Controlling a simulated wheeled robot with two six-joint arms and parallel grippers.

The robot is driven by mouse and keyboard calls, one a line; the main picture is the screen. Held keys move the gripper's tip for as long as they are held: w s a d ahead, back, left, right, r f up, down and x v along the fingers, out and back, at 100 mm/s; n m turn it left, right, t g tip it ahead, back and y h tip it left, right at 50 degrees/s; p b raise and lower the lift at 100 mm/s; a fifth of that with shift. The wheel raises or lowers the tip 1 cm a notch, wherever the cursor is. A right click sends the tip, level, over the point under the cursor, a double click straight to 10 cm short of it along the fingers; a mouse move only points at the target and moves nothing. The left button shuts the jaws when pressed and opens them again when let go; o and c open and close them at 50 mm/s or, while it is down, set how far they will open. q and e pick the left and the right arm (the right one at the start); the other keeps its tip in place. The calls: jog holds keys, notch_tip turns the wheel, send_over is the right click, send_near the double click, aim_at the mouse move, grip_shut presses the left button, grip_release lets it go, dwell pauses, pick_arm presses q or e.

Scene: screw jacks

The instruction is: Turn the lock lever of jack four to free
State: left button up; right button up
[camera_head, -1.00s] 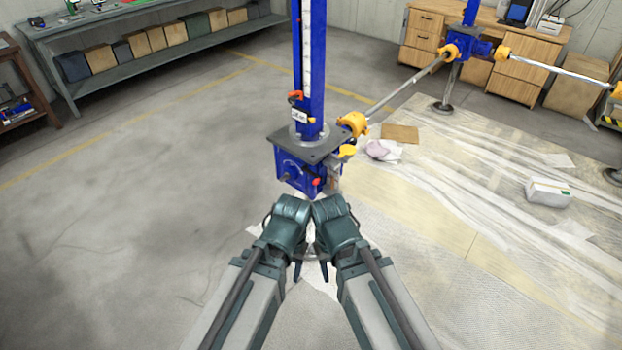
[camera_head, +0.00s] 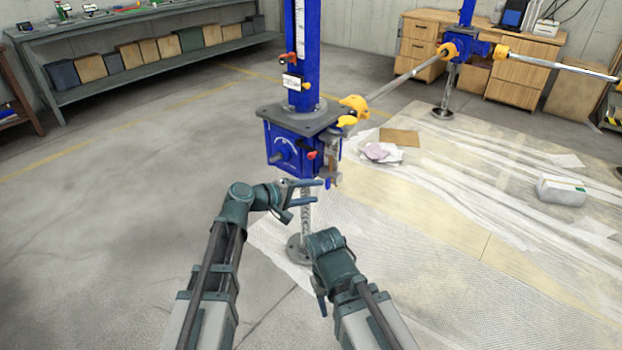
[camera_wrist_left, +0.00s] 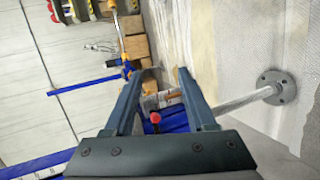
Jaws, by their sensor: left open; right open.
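The nearest blue screw jack (camera_head: 290,147) stands ahead, with a blue column, a grey top plate and a thin screw leg on a round foot (camera_head: 298,248). I cannot read its label (camera_head: 292,81), so its number is unclear. A small red-tipped lever (camera_head: 312,155) sits on its housing; a red tip (camera_wrist_left: 155,117) also shows between the fingers in the left wrist view. My left gripper (camera_head: 316,192) is open and empty, just below the housing, fingers pointing right; its fingers also show in the left wrist view (camera_wrist_left: 158,74). My right gripper (camera_head: 321,305) is open, low, pointing down.
A yellow clamp (camera_head: 354,106) joins the jack to a metal rod. A second blue jack (camera_head: 462,46) stands at the back right by a wooden desk (camera_head: 424,36). The left floor is clear.

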aim_at(309, 157)
pick_arm(q)
jog(key=w+a+f+n+t+b, duration=0.1)
jog(key=w+a+n+t+b, duration=0.55)
jog(key=w+a, duration=0.25)
jog(key=shift+g, duration=0.25)
jog(key=x, duration=1.4)
jog(key=shift+s+d+f, duration=0.1)
jog(key=shift+f, duration=0.05)
pick_arm(e)
notch_tip(309, 157, down, 9)
jog(key=shift+r, duration=0.1)
pick_arm(q)
grip_shut()
